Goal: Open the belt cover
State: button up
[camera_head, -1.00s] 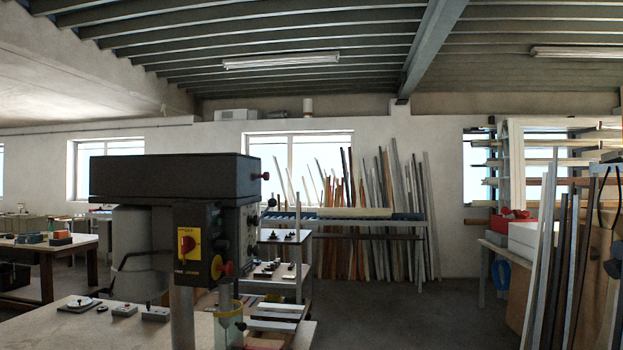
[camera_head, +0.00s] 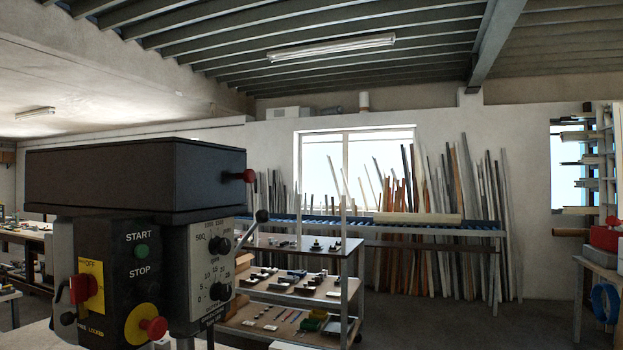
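The belt cover (camera_head: 135,177) is the dark box-shaped housing on top of the drill press at the left. It sits flat and looks closed. A red knob (camera_head: 249,176) sticks out from its right end. Below it is the dark control box (camera_head: 130,270) with START and STOP buttons, a red switch on a yellow plate (camera_head: 84,288) and a red stop button (camera_head: 153,327). A grey dial panel (camera_head: 212,265) is beside it. My gripper is not in view.
A shelf trolley (camera_head: 300,290) with small tools stands behind the machine to the right. A rack (camera_head: 430,228) with long profiles leans along the back wall. A table with a red case (camera_head: 605,238) is at the far right. Dark floor between them is free.

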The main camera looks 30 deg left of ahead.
aim_at(170, 174)
jog(key=u, duration=0.6)
jog(key=i, duration=1)
jog(key=u, duration=0.85)
jog(key=k, duration=0.8)
jog(key=u, duration=0.15)
jog(key=i, duration=0.9)
jog(key=z, duration=0.1)
